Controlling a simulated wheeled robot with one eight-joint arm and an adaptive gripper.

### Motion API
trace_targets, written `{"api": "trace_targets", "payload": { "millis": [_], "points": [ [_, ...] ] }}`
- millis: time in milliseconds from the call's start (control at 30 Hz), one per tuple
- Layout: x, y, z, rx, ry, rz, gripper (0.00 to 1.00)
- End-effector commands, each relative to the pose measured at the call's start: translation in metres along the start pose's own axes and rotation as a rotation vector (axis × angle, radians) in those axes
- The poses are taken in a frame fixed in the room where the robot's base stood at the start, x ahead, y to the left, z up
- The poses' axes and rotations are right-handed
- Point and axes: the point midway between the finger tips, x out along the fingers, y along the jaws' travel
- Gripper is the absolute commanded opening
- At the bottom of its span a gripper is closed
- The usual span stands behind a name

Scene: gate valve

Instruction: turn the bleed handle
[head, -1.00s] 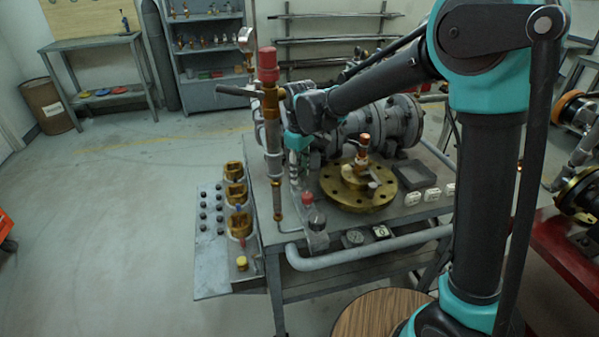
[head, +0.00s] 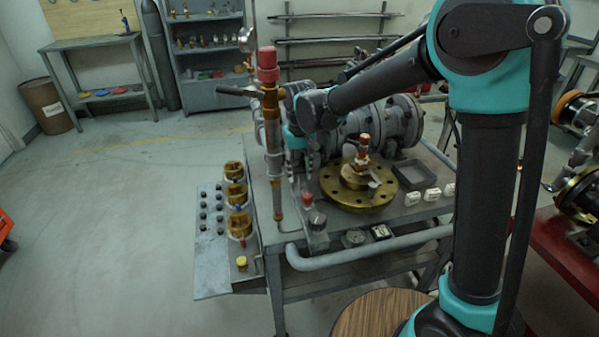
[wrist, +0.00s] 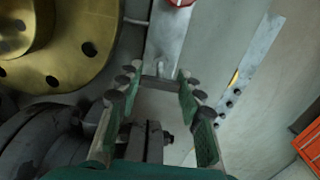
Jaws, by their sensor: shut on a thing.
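My gripper (wrist: 157,92) points down over the bench in the wrist view, its two green-padded fingers set apart around a small dark grey piece (wrist: 158,82) near the tips. I take this piece to be the bleed handle; the fingers hide much of it. In the head view my gripper (head: 299,165) is just right of the upright brass and grey column with a red cap (head: 267,65), above the bench. The handle cannot be made out there.
A brass flange (head: 340,190) lies to the right of my gripper; it also shows in the wrist view (wrist: 75,60). A red knob (head: 307,198) stands in front. A dark tray (head: 413,184) and white blocks are further right. Open floor lies left.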

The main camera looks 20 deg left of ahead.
Motion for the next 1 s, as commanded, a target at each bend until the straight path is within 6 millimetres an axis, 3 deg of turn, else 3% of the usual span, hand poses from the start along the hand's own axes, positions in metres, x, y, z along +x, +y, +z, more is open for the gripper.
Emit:
{"api": "trace_targets", "payload": {
  "millis": [500, 533, 667, 1000],
  "points": [
    [-0.0003, 0.0000, -0.0006, 0.020, 0.001, 0.000, 0.08],
    [-0.0003, 0.0000, -0.0006, 0.020, 0.001, 0.000, 0.39],
    [-0.0002, 0.0001, -0.0004, 0.020, 0.001, 0.000, 0.55],
    [-0.0013, 0.0000, -0.0001, 0.019, 0.000, 0.000, 0.59]
  ]
}}
